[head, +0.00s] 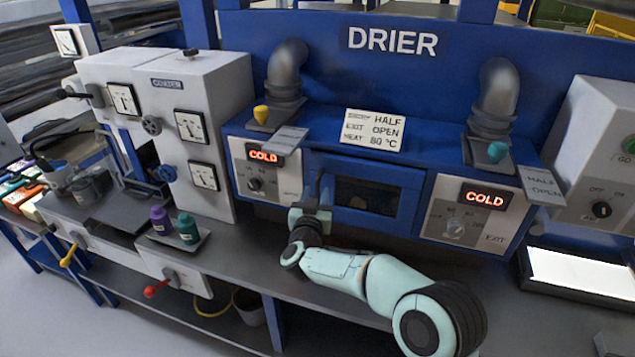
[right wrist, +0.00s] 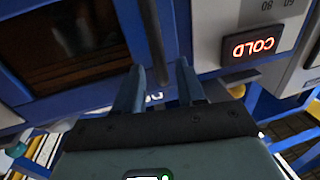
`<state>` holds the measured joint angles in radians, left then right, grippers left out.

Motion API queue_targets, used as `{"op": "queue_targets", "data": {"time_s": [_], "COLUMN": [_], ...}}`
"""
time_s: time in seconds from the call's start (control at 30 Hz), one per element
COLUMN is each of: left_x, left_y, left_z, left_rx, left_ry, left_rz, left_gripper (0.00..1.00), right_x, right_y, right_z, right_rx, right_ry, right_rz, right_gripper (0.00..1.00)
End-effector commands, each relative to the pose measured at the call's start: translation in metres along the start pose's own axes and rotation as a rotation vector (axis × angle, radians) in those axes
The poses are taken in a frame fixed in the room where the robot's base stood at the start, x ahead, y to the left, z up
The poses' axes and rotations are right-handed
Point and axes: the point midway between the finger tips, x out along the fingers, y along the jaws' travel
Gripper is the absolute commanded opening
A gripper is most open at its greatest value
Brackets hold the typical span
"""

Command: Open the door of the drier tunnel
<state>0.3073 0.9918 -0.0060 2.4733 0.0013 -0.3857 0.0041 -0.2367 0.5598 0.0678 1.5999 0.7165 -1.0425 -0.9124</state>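The drier tunnel door (head: 408,203) is a blue-framed panel with a dark window, set in the blue drier under the DRIER sign. It looks shut. A dark upright bar handle (head: 326,187) stands at its left side; it also shows in the right wrist view (right wrist: 153,40). My right gripper (head: 318,199) is at the handle's lower end. In the right wrist view its two blue fingers (right wrist: 160,75) are apart, with the bar's end between or just beyond their tips. Contact cannot be told. My left gripper is not in view.
Red COLD displays (head: 264,155) sit on control panels either side of the door. Grey flaps (head: 541,186) stick out above the panels. A tray with purple and green bottles (head: 178,237) stands at the left. A lit white panel (head: 580,275) lies at the right.

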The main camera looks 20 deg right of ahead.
Motion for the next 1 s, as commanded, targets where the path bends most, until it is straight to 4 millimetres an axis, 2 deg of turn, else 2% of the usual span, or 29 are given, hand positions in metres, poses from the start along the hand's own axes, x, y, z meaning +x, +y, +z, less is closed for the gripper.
{"op": "queue_targets", "data": {"time_s": [0.1,0.23,0.6,0.67,0.73,1.0], "left_x": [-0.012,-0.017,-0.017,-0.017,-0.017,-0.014], "left_y": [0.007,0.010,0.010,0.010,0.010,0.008], "left_z": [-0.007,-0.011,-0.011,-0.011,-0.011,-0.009], "left_rx": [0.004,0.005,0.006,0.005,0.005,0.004], "left_ry": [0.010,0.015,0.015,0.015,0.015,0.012], "left_rz": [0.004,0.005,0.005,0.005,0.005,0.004], "left_gripper": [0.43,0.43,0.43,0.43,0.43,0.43], "right_x": [0.020,0.032,0.037,0.037,0.037,0.034], "right_y": [0.000,-0.001,0.000,0.000,0.000,0.001], "right_z": [-0.003,-0.002,0.000,0.000,0.000,0.001], "right_rx": [0.001,0.001,0.000,0.000,0.000,0.001], "right_ry": [0.001,0.001,-0.001,-0.001,0.000,0.000], "right_rz": [0.001,0.000,-0.001,-0.001,-0.001,-0.007], "right_gripper": [0.39,0.39,0.39,0.23,0.00,0.00]}}
